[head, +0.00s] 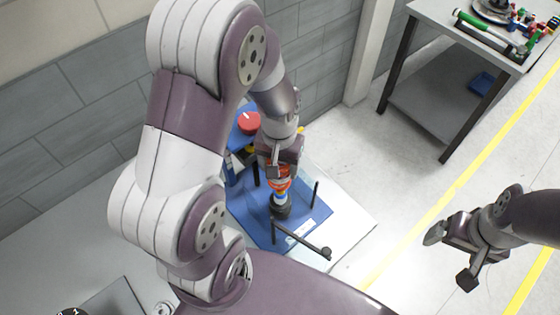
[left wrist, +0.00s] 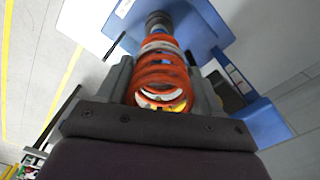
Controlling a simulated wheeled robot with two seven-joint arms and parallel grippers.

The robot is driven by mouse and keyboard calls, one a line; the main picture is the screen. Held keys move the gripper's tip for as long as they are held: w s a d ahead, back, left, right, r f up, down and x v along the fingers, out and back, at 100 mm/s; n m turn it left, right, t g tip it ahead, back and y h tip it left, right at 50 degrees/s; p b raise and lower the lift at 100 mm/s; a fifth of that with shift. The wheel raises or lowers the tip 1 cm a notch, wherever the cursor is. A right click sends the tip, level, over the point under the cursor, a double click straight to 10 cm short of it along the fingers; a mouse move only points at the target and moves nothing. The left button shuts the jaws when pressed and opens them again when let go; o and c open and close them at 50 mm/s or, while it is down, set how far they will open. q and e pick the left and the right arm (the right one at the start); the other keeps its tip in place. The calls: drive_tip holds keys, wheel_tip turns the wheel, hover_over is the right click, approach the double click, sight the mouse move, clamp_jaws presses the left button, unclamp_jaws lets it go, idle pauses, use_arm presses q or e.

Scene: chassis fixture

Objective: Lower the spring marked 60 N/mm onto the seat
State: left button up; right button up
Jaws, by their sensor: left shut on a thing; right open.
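My left gripper (head: 281,166) is shut on an orange coil spring (head: 282,182), pointing down over the blue fixture plate (head: 252,217). The left wrist view shows the orange coils (left wrist: 162,78) between the two fingers. A white band lies beyond the coils. The dark round seat (head: 280,211) stands on the plate beneath the spring, and in the left wrist view it is the dark stepped part (left wrist: 158,20) at the spring's far end. I cannot tell whether the spring touches it. No stiffness marking is readable. My right gripper (head: 449,258) is open and empty at the right.
Black posts (head: 316,194) and a black lever with a ball end (head: 326,253) stand around the seat. A red button (head: 249,123) is behind the plate. A grey side table (head: 458,42) holds small parts at the top right. The floor between is clear.

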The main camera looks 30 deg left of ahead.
use_arm(q)
drive_tip(key=shift+w, duration=0.15)
drive_tip(key=shift+f+b, duration=1.75)
drive_tip(key=shift+f, duration=0.85)
drive_tip(key=shift+p, duration=0.35)
drive_tip(key=shift+f+b, duration=1.7)
drive_tip(key=shift+f, duration=0.7)
